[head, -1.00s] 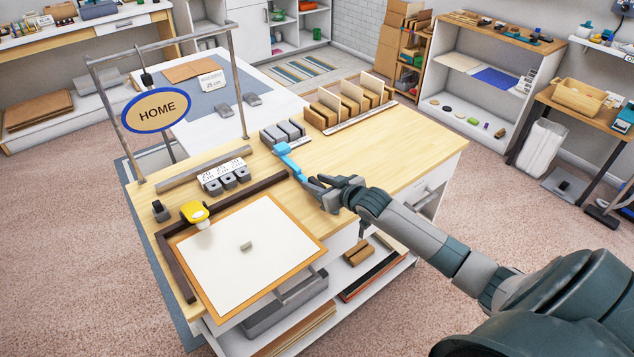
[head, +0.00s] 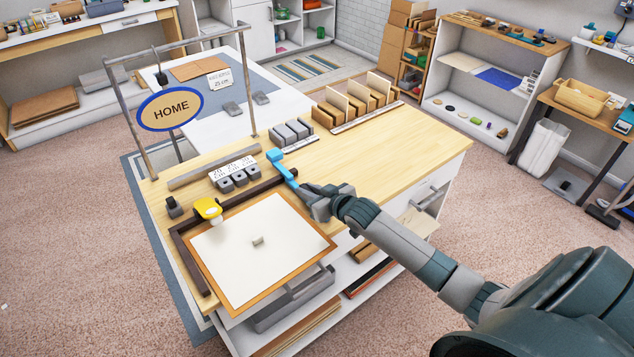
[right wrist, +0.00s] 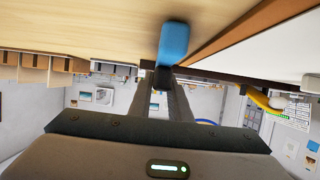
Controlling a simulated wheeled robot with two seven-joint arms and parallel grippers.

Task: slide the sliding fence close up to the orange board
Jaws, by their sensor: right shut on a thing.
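The blue sliding fence (head: 283,168) stands on the wooden bench top by the upper right corner of the orange board (head: 329,243). The board shows as an orange rim around a white sheet. My right gripper (head: 299,189) is shut on the near end of the fence. In the right wrist view the fence (right wrist: 173,42) reaches away from my fingers (right wrist: 171,88), which hold a dark part at its end. The board's orange edge (right wrist: 250,28) lies just right of it, with a wedge of bare wood between. My left gripper is out of view.
A dark brown L-shaped rail (head: 187,262) runs along the board's left and far sides. Grey blocks (head: 292,132) stand behind the fence. The bench's right part is clear.

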